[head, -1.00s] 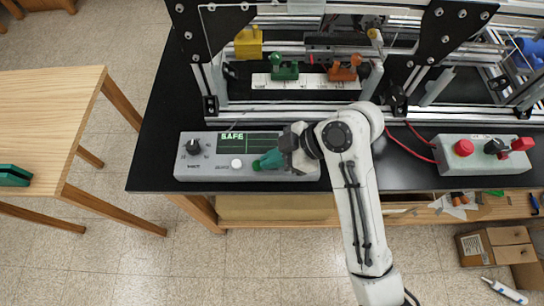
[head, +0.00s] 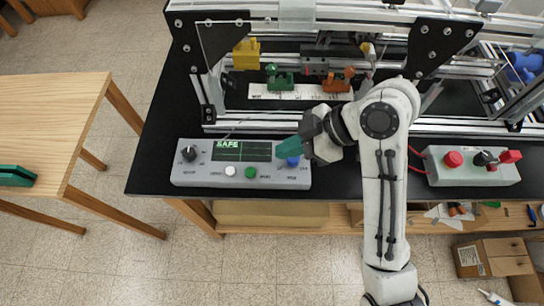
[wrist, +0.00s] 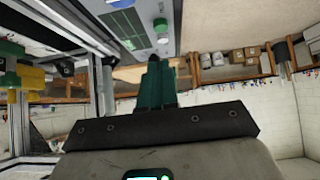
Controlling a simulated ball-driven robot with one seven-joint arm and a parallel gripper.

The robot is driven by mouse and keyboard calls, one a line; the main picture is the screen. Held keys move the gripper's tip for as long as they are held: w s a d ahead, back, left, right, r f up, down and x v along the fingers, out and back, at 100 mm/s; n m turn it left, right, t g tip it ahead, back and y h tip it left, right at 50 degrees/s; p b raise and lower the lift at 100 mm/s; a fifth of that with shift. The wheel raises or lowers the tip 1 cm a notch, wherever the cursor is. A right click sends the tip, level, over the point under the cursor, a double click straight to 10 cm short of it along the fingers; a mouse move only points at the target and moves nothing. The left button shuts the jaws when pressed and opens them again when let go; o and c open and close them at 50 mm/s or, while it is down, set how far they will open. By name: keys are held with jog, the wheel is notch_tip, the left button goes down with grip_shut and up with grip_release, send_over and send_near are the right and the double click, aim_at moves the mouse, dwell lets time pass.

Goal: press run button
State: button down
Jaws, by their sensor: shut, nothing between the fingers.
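A grey control box (head: 200,181) lies near the front edge of the black table. Its screen (head: 240,151) reads SAFE. Below the screen are a white button (head: 230,171) and a green button (head: 250,173); a blue knob or button (head: 293,160) is at its right end, and a black dial (head: 189,153) at its left. The labels are too small to read surely. My gripper (head: 281,149), with teal fingers, is shut and empty at the box's right end, beside the blue control. In the wrist view the shut fingers (wrist: 156,78) point toward part of the box.
Behind the box stands an aluminium extrusion frame (head: 265,126) with black corner plates. A second grey box (head: 448,178) with red controls is at the right. A wooden table (head: 45,125) stands at the left, across a floor gap.

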jog(key=shift+v, duration=1.55)
jog(key=d+f+m, duration=0.1)
jog(key=f, duration=0.1)
jog(key=s+d+f+m, duration=0.1)
jog(key=f+m, duration=0.1)
jog(key=s+d+f+m+t+h, duration=0.1)
jog(key=f, duration=0.1)
jog(key=shift+s+f+m, duration=0.25)
jog(key=shift+f+m, duration=0.05)
jog(key=shift+f, duration=0.1)
jog(key=s+d+f+m+h+b, duration=0.1)
jog(key=s+d+f+m+h, duration=0.3)
jog(key=s+d+f+m, duration=0.3)
jog(key=s+d+f+m+h+b, duration=0.1)
jog(key=s+d+f+m+h, duration=0.3)
jog(key=s+d, duration=0.7)
notch_tip(320, 180, down, 3)
jog(key=m, duration=0.2)
jog(key=shift+s+d+m, duration=0.25)
jog(key=shift+s+m, duration=0.1)
jog(key=shift+m, duration=0.05)
jog(key=shift+f, duration=0.1)
